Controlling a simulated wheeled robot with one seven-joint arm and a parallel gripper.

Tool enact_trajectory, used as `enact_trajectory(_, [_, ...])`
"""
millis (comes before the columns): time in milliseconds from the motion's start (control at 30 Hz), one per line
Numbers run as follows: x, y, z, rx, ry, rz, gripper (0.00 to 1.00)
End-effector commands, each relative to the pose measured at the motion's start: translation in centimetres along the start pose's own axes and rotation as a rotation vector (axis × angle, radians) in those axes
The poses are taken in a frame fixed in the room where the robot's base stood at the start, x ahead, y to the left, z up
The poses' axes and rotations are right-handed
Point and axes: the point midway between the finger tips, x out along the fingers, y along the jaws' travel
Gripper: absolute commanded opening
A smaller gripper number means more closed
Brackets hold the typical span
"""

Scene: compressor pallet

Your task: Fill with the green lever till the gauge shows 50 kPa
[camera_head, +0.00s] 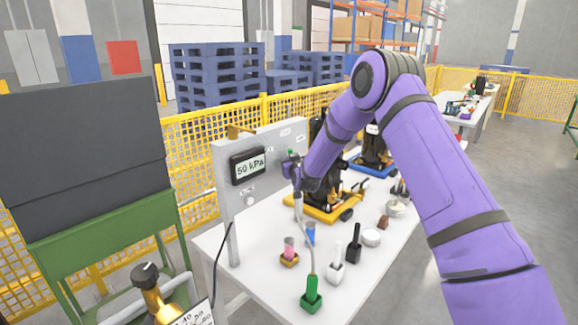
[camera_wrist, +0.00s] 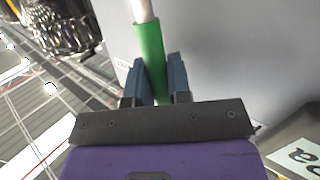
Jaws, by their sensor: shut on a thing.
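The gauge (camera_head: 249,166) is a dark-framed display on the grey upright panel, and it reads 50 kPa. The green lever (camera_wrist: 150,50) has a green grip on a pale metal rod; in the wrist view the grip lies between my two dark blue fingers. My gripper (camera_wrist: 158,78) is shut on that green grip. In the head view my gripper (camera_head: 292,168) is at the right part of the panel, beside the gauge, and mostly hides the lever. Only a small bit of green shows there, so the lever's angle is hard to tell.
The panel (camera_head: 226,185) stands on a white table (camera_head: 262,290). A green-based item (camera_head: 312,295), a black-handled tool (camera_head: 354,245) and small cups are in front. A yellow-based compressor (camera_head: 322,212) stands close behind my gripper. A yellow fence (camera_head: 205,140) runs behind.

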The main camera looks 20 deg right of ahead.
Motion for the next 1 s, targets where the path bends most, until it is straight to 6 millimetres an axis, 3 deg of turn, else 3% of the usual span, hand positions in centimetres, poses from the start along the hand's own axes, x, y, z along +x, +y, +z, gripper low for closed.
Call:
enact_trajectory(400, [0.69,1.03,-0.05,0.135,-0.090,-0.027,0.00])
enact_trajectory(900, [0.76,1.08,-0.03,0.147,-0.100,-0.031,0.00])
enact_trajectory(933, [0.76,1.08,-0.03,0.147,-0.100,-0.031,0.23])
enact_trajectory(1000, [0.76,1.08,-0.03,0.147,-0.099,-0.031,0.39])
